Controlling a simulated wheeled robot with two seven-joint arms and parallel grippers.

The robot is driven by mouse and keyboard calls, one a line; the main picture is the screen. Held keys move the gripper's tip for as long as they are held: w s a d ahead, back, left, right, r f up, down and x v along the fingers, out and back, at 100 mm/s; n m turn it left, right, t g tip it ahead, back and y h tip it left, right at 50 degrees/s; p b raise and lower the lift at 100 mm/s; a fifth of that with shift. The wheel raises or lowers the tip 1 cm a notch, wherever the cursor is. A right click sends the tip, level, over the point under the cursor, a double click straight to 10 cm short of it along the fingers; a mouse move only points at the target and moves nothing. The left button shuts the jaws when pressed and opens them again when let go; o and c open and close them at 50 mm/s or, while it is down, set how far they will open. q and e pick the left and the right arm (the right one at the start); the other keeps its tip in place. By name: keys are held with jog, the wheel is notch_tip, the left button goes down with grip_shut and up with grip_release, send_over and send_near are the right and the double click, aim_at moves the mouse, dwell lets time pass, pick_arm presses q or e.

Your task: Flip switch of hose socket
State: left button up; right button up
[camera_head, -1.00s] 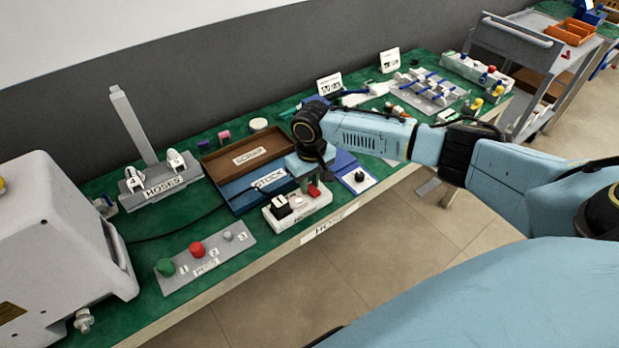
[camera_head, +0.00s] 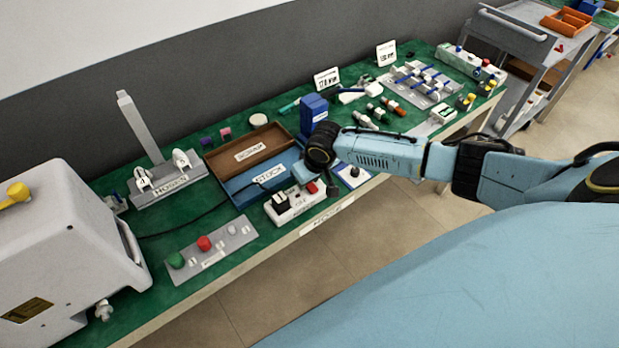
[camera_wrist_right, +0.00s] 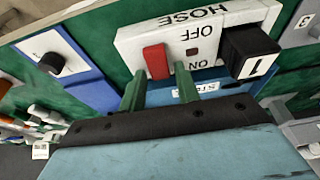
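The hose socket is a white power strip (camera_head: 303,206) near the table's front edge. It carries a red switch (camera_head: 312,187) and a black plug (camera_head: 280,201). In the right wrist view the strip (camera_wrist_right: 128,40) reads HOSE, OFF and ON upside down, with the red switch (camera_wrist_right: 156,62) beside these words and the plug (camera_wrist_right: 250,52) to their right. My right gripper (camera_wrist_right: 160,85) is open, its two green fingers apart just short of the red switch, which lies between their tips. Contact is not clear. In the head view my right gripper (camera_head: 302,172) is partly hidden by its wrist. My left gripper is out of view.
A blue STOCK tray (camera_head: 238,197) and a brown tray (camera_head: 227,158) lie behind the strip. A blue-edged panel with a black knob (camera_head: 354,171) is close to my wrist. A grey panel with coloured knobs (camera_head: 213,249) lies to the left.

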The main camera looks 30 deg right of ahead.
jog(key=shift+o, duration=1)
jog(key=p+v, duration=0.2)
jog(key=v, duration=1.1)
jog(key=shift+r, duration=0.25)
jog(key=shift+s, duration=0.1)
